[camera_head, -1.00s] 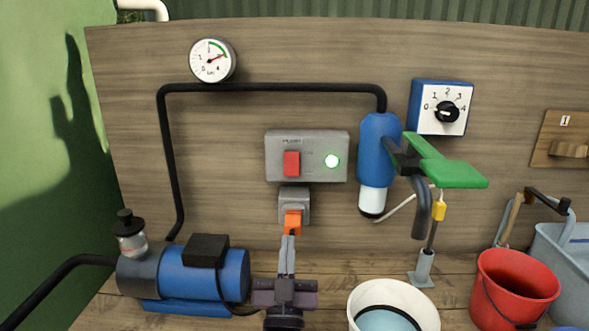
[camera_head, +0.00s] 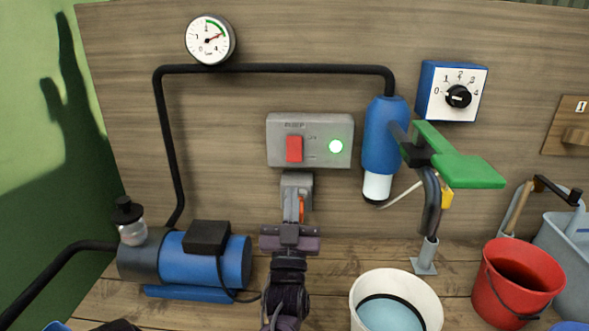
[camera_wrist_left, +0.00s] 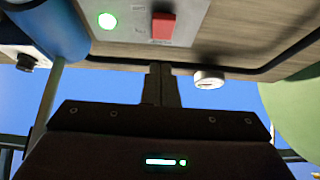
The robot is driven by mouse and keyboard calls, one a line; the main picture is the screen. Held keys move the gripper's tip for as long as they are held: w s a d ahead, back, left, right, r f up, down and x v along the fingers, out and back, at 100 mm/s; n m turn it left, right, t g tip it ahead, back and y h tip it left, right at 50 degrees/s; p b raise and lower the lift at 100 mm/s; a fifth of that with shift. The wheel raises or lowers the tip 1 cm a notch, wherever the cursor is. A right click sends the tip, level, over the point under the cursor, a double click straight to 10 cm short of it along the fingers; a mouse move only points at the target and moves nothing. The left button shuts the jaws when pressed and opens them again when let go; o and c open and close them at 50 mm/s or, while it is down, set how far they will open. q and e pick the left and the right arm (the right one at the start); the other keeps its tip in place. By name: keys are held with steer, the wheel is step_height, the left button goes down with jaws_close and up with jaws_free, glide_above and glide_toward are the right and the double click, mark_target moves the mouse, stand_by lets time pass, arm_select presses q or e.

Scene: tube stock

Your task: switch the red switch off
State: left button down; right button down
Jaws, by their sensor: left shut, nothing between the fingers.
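The red switch (camera_head: 294,149) sits on a grey control box (camera_head: 325,158) on the wooden wall board, left of a lit green lamp (camera_head: 336,146). The switch also shows in the left wrist view (camera_wrist_left: 163,26), beside the lit lamp (camera_wrist_left: 107,21). My left gripper (camera_head: 293,208) is shut and empty. Its fingers point up below the control box, in front of a grey socket (camera_head: 297,182) with an orange part (camera_head: 302,207) partly hidden behind them. The fingertips appear apart from the switch. My right gripper is not in view.
A blue pump (camera_head: 205,262) stands at left, and a white bucket (camera_head: 437,302) and red bucket (camera_head: 518,275) at right. A gauge (camera_head: 210,39) hangs upper left.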

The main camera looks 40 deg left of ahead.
mark_target(295, 157)
arm_select(q)
steer(key=w+a, duration=0.1)
steer(key=w+a+r+p, duration=0.1)
steer(key=w+a, duration=0.1)
steer(key=w+a+r, duration=0.1)
steer(key=w, duration=0.1)
steer(key=shift+w+a+r+p, duration=0.1)
steer(key=shift+w+a+p, duration=0.1)
steer(key=shift+p, duration=0.2)
steer(key=shift+w+a, duration=0.35)
steer(key=shift+f, duration=0.2)
